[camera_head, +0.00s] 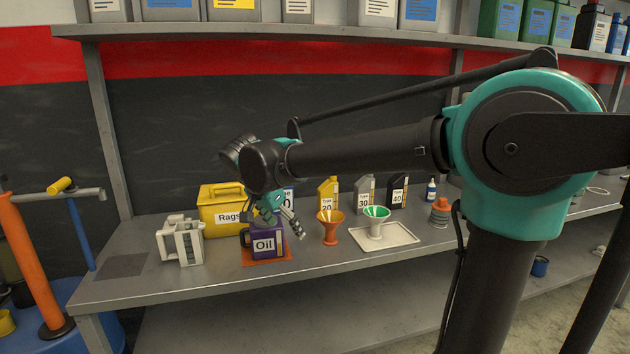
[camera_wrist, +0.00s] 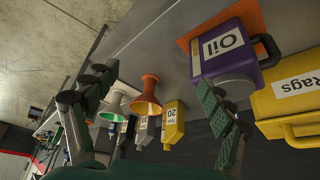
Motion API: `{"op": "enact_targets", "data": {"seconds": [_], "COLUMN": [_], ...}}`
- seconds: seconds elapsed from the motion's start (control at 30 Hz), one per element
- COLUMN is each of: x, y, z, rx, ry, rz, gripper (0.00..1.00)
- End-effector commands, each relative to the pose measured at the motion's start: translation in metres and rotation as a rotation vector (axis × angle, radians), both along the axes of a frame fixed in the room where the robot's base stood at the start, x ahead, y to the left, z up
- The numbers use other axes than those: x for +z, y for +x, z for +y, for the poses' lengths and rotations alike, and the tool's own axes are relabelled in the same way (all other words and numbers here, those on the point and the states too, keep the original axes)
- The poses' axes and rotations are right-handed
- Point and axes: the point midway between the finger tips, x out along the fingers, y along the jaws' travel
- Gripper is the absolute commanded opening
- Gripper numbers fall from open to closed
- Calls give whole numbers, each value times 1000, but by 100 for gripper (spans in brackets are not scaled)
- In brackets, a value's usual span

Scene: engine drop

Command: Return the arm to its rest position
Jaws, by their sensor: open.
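My gripper (camera_head: 284,221) hangs from the arm, which stretches out to the left over the workbench. In the wrist view my gripper (camera_wrist: 155,88) shows its two fingers spread wide, with nothing held between them. The purple jug labelled Oil (camera_head: 265,244) stands upright on an orange mat (camera_head: 256,263), just below and behind the gripper in the head view. In the wrist view the jug (camera_wrist: 228,48) is beside the right finger, which overlaps its edge. I cannot tell whether they touch.
A yellow Rags box (camera_head: 219,212) and a pale engine-like block (camera_head: 181,240) stand left. An orange funnel (camera_head: 330,227), a green-and-white funnel (camera_head: 376,220) on a white tray (camera_head: 400,238), and bottles are right. A shelf (camera_head: 300,34) runs above the bench (camera_head: 150,286).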

Motion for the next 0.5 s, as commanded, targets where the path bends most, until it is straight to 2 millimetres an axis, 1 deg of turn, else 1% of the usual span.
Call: {"op": "enact_targets", "data": {"seconds": [0.07, 0.27, 0.37, 0.5], "x": [-1, -15, -23, -38], "y": [0, 1, 0, -1], "z": [-2, -24, -36, -58], "rx": [0, 35, 55, 95], "ry": [0, 2, 3, 7], "rz": [2, 30, 46, 72], "gripper": [82, 82, 82, 82]}}
